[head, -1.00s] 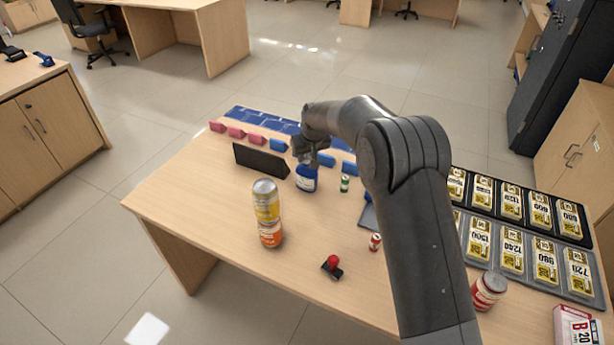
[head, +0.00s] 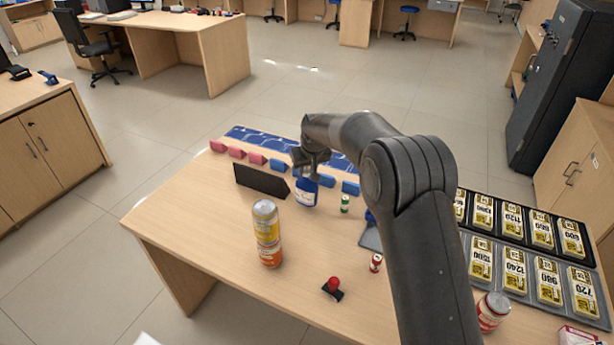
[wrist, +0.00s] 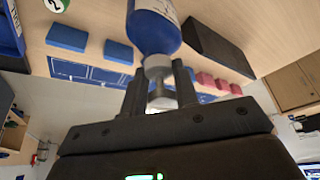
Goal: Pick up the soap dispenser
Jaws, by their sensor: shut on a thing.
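The soap dispenser (head: 306,193) is a blue bottle with a white label and a pale pump neck. In the head view it is upright near the middle back of the counter, right of a black stand. My gripper (head: 311,168) is at its top. In the wrist view the dispenser (wrist: 152,30) extends up out of frame, and my gripper (wrist: 158,92) has its two fingers on either side of the pale pump, shut on it. Whether the base touches the counter is not clear.
Blue and pink blocks (head: 351,188) line the back. Stacked cans (head: 267,235) and a red-knobbed stamp (head: 333,288) stand in front. Trays of gold bars (head: 512,285) lie right.

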